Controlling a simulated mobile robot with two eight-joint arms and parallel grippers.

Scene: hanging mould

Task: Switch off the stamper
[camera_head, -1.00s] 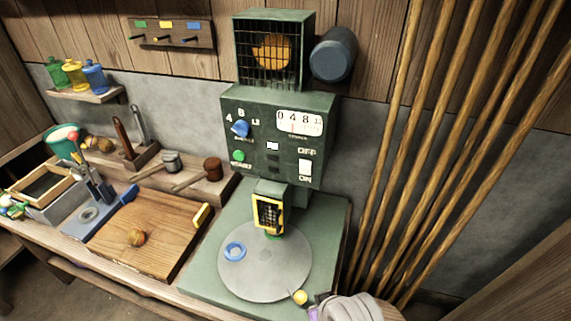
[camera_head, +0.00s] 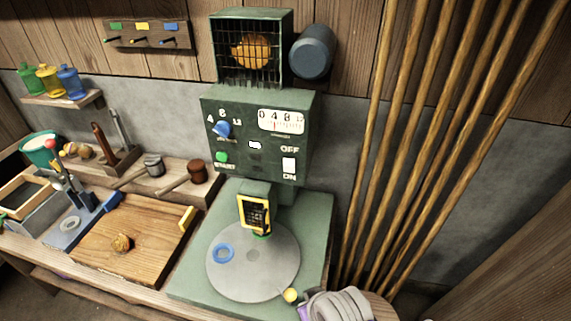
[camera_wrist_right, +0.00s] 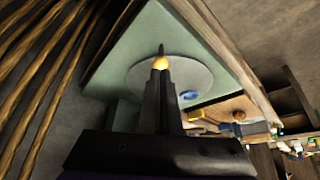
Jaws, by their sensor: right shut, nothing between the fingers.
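The stamper is a green machine (camera_head: 215,120) with a dial, a number display and a green button. Its white switch (camera_head: 289,165) sits on the right of the front panel, between OFF above and ON below; its exact tilt is too small to tell. Below is a round grey plate (camera_head: 265,282) with a blue ring (camera_head: 222,253) on it. My right arm's grey wrist shows at the bottom edge in the head view, right of the plate. In the wrist view my right gripper (camera_wrist_right: 160,85) is shut and empty, pointing toward the yellow knob (camera_wrist_right: 160,63) at the plate's edge. My left gripper is out of view.
A wooden board (camera_head: 140,255) and a lever press (camera_head: 75,205) stand left of the stamper. Long wooden poles (camera_head: 385,150) lean against the wall on the right. A blue cylinder (camera_head: 312,55) juts out at the stamper's upper right.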

